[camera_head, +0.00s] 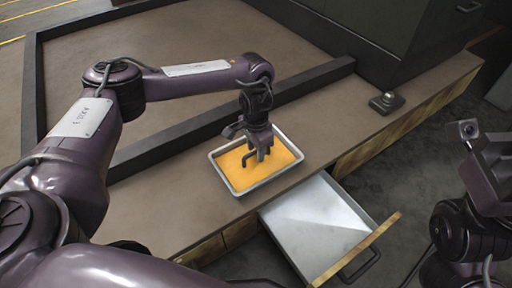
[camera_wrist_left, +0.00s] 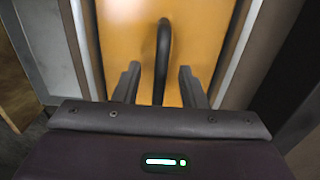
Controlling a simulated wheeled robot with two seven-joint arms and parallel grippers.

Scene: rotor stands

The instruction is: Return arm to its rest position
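My left gripper (camera_head: 262,150) is low over a metal tray (camera_head: 220,173) with an orange inside, on the brown worktop. In the left wrist view its two fingers (camera_wrist_left: 160,85) stand apart. A thin dark curved rod (camera_wrist_left: 163,50) shows between them, with gaps on both sides. In the head view a small dark hooked piece (camera_head: 248,158) shows beside the fingers; I cannot tell whether it rests on the tray. My left arm is stretched out over the worktop. My right wrist (camera_head: 490,175) is at the right edge; its fingertips are not clearly visible.
An open drawer (camera_head: 318,225) with a dark handle sticks out below the worktop's front edge. A dark raised ledge (camera_head: 190,145) runs behind the tray. A small dark device (camera_head: 386,102) sits near a dark cabinet (camera_head: 365,40). The worktop right of the tray is clear.

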